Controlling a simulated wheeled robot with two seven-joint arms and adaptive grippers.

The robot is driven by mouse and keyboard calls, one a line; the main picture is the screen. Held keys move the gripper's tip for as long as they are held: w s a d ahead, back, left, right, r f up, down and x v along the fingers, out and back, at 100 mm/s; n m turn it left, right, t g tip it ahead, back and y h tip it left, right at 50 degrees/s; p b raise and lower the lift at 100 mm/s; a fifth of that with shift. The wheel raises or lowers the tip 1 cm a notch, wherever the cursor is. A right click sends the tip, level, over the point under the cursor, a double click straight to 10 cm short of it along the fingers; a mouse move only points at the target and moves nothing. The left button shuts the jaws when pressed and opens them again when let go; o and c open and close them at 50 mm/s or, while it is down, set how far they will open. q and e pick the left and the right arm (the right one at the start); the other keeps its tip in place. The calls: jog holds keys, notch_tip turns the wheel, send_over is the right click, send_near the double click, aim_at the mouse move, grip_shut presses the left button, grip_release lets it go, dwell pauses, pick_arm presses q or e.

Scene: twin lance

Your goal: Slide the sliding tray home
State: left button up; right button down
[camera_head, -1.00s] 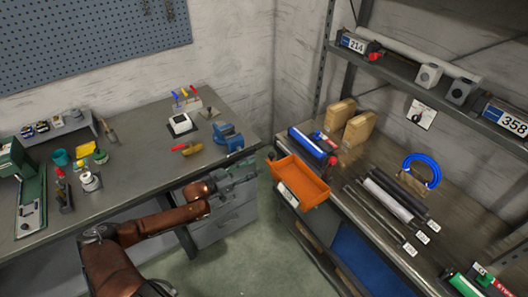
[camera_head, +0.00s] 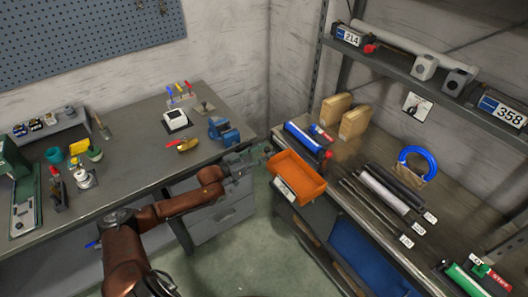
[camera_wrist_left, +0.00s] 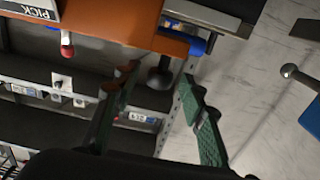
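The sliding tray is an orange open bin (camera_head: 300,178) at the left end of the right-hand bench in the head view. It juts out past the bench's front edge and has a white label on its near face. Its orange underside or wall (camera_wrist_left: 115,22) crosses the top of the left wrist view, beside a "PICK" label. My left gripper (camera_head: 264,155) is just left of the tray, close to its left corner; contact cannot be told. My right gripper is not in view.
The right bench (camera_head: 372,158) holds a blue cylinder (camera_head: 303,138), brown blocks (camera_head: 354,122) and several rods. A left workbench (camera_head: 130,150) carries a blue vise (camera_head: 224,131) and small tools. Open floor (camera_head: 240,250) lies between the benches.

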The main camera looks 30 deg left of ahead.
pick_arm(q)
grip_shut()
dwell(0.5)
